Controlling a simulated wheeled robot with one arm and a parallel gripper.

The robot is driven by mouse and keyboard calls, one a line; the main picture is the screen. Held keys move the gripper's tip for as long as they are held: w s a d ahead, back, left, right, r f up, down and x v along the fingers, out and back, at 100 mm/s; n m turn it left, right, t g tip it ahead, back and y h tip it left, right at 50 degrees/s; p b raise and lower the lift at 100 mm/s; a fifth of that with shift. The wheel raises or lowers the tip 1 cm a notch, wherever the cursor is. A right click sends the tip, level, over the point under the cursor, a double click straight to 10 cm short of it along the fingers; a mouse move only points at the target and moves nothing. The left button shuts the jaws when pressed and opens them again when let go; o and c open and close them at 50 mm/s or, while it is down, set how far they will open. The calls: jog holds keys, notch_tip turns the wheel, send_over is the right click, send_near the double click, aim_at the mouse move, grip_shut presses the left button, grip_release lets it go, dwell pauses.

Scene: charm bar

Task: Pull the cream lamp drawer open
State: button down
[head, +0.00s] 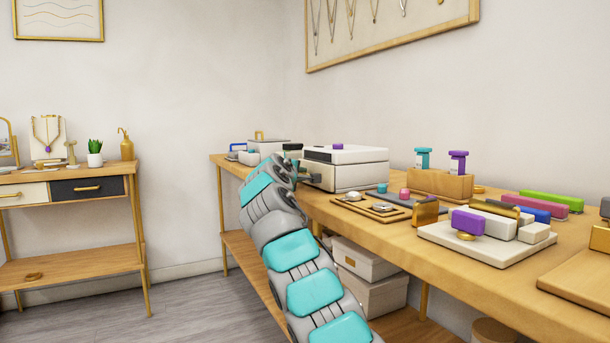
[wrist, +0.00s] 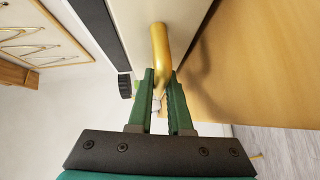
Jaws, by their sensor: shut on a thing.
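The cream lamp (head: 345,168) is a boxy cream unit with a dark seam, standing on the long wooden counter. My gripper (head: 303,173) is at its left end, small and partly hidden by my arm in the head view. In the wrist view my gripper's green fingers (wrist: 160,82) are shut on a curved gold handle (wrist: 161,42). The handle is at a cream face (wrist: 128,20), which fills the upper middle of that view. The drawer's outline is not clear in either view, so I cannot tell how far out it stands.
Ring trays (head: 371,208), a wooden bottle holder (head: 440,184) and a cream board (head: 485,240) with coloured blocks crowd the counter (head: 440,252). Pale boxes (head: 375,295) sit on the shelf below. A side table (head: 75,262) stands at left, with open floor between.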

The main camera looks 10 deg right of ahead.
jog(key=shift+r, duration=0.1)
jog(key=s+a+p, duration=0.2)
jog(key=s+a, duration=0.2)
jog(key=a, duration=0.8)
jog(key=shift+a+p, duration=0.3)
jog(key=shift+p, duration=0.05)
jog(key=c, duration=0.8)
grip_release()
jog(key=shift+d, duration=0.1)
jog(key=shift+c, duration=0.2)
jog(key=shift+s, duration=0.15)
jog(key=b+v, duration=0.1)
jog(key=v, duration=0.6)
jog(key=shift+s, duration=0.25)
